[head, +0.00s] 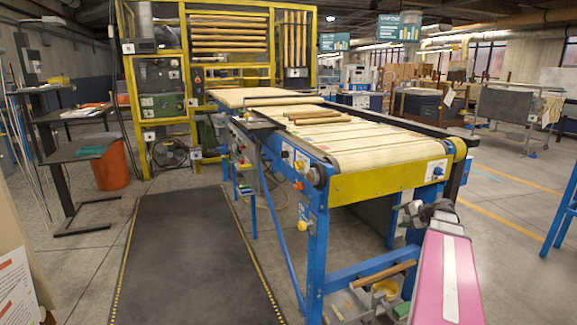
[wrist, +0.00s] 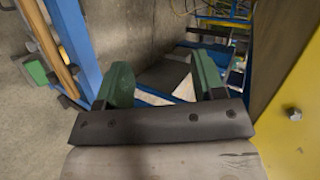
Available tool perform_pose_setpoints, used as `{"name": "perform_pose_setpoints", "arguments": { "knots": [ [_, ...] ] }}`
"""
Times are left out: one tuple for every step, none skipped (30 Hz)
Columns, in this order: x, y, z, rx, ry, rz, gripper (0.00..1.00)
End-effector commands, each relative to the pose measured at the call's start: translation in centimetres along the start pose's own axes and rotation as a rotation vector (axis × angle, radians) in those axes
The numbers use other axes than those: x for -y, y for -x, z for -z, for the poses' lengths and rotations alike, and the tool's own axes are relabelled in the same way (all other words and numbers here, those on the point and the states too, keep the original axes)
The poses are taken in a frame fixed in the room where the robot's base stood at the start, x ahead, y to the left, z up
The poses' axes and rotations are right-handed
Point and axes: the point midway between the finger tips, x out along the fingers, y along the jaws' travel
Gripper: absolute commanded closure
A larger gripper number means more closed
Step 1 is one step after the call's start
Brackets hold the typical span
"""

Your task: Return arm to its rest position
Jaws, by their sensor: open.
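My gripper (wrist: 163,78) shows in the wrist view as two green fingers standing wide apart on a dark bar. Nothing is held between them; floor and blue frame parts show beyond the gap. It is low beside the conveyor's blue frame, with a yellow panel (wrist: 292,130) close on its right. In the head view my pink arm link (head: 448,275) stands at the lower right, in front of the conveyor's near end. My gripper's fingers cannot be made out clearly there.
The conveyor (head: 390,148) carries several wooden sticks (head: 313,116). A dark floor mat (head: 190,250) lies clear. An orange bin (head: 110,168) stands at left, a grey cart (head: 515,110) at right.

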Motion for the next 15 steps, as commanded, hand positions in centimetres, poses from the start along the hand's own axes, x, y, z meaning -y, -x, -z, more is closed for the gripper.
{"name": "perform_pose_setpoints", "arguments": {
  "knots": [
    [-0.6, -1.9, -2.7, 0.036, 0.031, -0.057, 0.37],
    [-1.1, -2.8, -3.9, 0.054, 0.050, -0.092, 0.37],
    [-1.7, -4.0, -5.5, 0.078, 0.077, -0.139, 0.37],
    [-2.1, -4.8, -6.7, 0.096, 0.098, -0.173, 0.37],
    [-2.6, -5.6, -7.8, 0.113, 0.119, -0.207, 0.37],
    [-3.3, -6.6, -9.4, 0.136, 0.148, -0.253, 0.37],
    [-3.7, -7.2, -10.6, 0.154, 0.171, -0.287, 0.37],
    [-4.2, -7.8, -11.8, 0.170, 0.194, -0.321, 0.37],
    [-4.8, -8.6, -13.3, 0.193, 0.226, -0.365, 0.37],
    [-5.3, -9.1, -14.4, 0.209, 0.251, -0.399, 0.37],
    [-5.8, -9.6, -15.6, 0.226, 0.276, -0.432, 0.37],
    [-6.4, -10.1, -17.0, 0.247, 0.311, -0.475, 0.37],
    [-6.9, -10.4, -18.1, 0.263, 0.338, -0.508, 0.37],
    [-7.3, -10.8, -19.1, 0.278, 0.365, -0.541, 0.37],
    [-8.0, -11.1, -20.6, 0.299, 0.402, -0.584, 0.37]
  ]
}}
